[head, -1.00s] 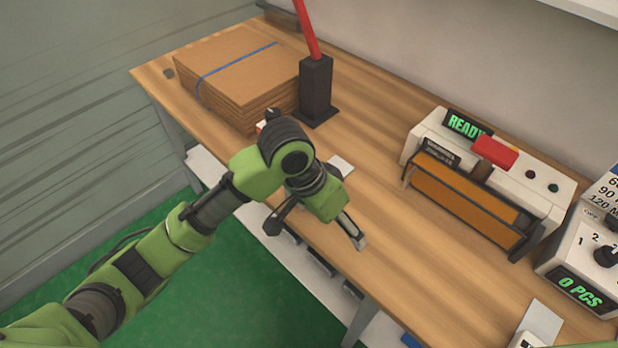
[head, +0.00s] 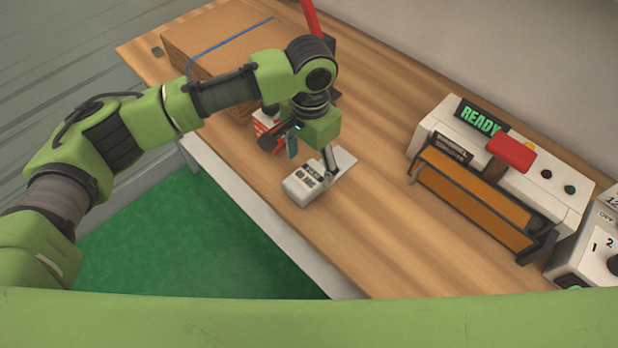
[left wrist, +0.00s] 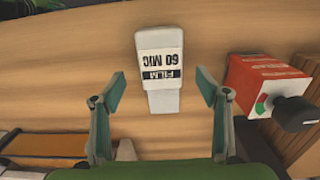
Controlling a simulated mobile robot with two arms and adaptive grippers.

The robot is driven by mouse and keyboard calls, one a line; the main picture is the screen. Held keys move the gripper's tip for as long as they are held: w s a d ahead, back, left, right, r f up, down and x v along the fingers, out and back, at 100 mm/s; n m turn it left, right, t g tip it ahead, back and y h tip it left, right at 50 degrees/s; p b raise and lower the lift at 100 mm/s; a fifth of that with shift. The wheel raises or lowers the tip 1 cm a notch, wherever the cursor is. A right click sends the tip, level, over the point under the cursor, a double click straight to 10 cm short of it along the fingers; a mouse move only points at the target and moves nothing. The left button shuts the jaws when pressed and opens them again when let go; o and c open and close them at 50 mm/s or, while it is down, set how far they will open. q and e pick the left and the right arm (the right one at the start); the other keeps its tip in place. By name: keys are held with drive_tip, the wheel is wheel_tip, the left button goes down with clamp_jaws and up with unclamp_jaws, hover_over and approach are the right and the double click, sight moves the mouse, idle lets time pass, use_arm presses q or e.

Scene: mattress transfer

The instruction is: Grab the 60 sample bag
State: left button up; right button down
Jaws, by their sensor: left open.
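The 60 sample bag (head: 303,187) is a small white packet with a dark printed label, lying on the wooden table near its front edge. In the left wrist view the bag (left wrist: 160,40) reads "FILM 60 MIC", upside down, with a narrower pale strip toward me. My left gripper (head: 311,158) is open and empty just above and behind the bag. In the left wrist view the left gripper (left wrist: 160,88) has its fingers apart on either side of the strip's line, with the bag ahead between them. My right gripper is not in view.
A red-and-white box (left wrist: 265,80) stands close beside the bag. A cardboard stack (head: 215,35) with a blue strap lies at the back left. A sealing machine (head: 500,165) marked READY stands at right. The table (head: 390,245) is clear between bag and machine.

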sight(309, 176)
use_arm(q)
drive_tip(key=shift+w+f, duration=0.1)
drive_tip(key=shift+f, duration=0.55)
wheel_tip(309, 176, down, 4)
drive_tip(key=shift+a+f+p, duration=0.15)
drive_tip(key=shift+f+p, duration=0.05)
drive_tip(key=shift+p, duration=0.45)
drive_tip(key=shift+f, duration=0.25)
drive_tip(key=shift+c, duration=1.2)
drive_tip(key=c, duration=1)
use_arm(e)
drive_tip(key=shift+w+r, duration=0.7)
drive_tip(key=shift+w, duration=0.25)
